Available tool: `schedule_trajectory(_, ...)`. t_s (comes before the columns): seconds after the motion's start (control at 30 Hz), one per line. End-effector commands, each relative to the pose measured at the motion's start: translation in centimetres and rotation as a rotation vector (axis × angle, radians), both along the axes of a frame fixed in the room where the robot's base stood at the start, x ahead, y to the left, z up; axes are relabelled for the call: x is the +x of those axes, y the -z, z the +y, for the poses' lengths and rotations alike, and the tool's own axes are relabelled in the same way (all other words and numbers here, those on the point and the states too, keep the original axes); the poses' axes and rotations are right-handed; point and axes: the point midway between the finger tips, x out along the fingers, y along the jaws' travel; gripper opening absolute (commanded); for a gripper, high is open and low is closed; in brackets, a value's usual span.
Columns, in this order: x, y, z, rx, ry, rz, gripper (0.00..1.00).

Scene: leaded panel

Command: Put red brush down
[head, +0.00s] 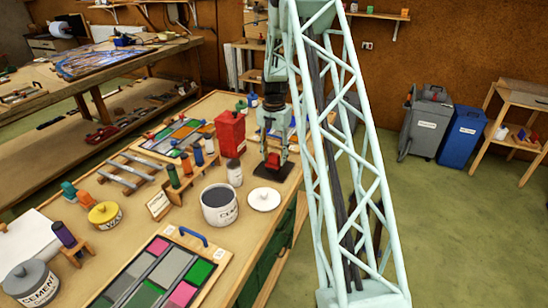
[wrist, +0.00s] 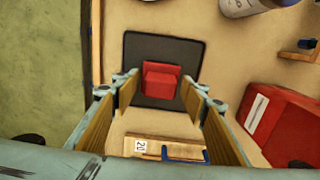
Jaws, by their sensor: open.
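The red brush (head: 273,161) sits on a dark square pad (head: 268,174) near the bench's right edge. From above, the wrist view shows the brush (wrist: 162,80) as a red block resting on the dark pad (wrist: 190,50). My gripper (wrist: 160,92) is open above it, one finger on each side, with gaps between the fingers and the red block. In the head view my gripper (head: 273,148) points down over the pad. The brush's underside is hidden.
A red container (head: 230,132) stands close by; it also shows in the wrist view (wrist: 285,120). A round pot (head: 220,205) and a white lid (head: 264,199) are nearer the front. A wooden piece with a blue handle (wrist: 170,148) lies near the pad. The bench edge is close on the left in the wrist view.

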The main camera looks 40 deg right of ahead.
Motion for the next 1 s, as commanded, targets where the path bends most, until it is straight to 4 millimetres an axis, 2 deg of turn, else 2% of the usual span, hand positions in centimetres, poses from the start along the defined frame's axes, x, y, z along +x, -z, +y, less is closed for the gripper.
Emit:
schedule_trajectory(0.17,0.1,-0.9,0.0,-0.001,0.000,-0.001,0.41)
schedule_trajectory(0.37,0.0,-2.8,0.0,-0.001,0.000,-0.001,0.41)
schedule_trajectory(0.7,0.1,-7.9,0.0,-0.001,0.000,-0.002,0.41)
schedule_trajectory(1.0,0.0,-11.3,0.0,-0.001,0.000,-0.001,0.41)
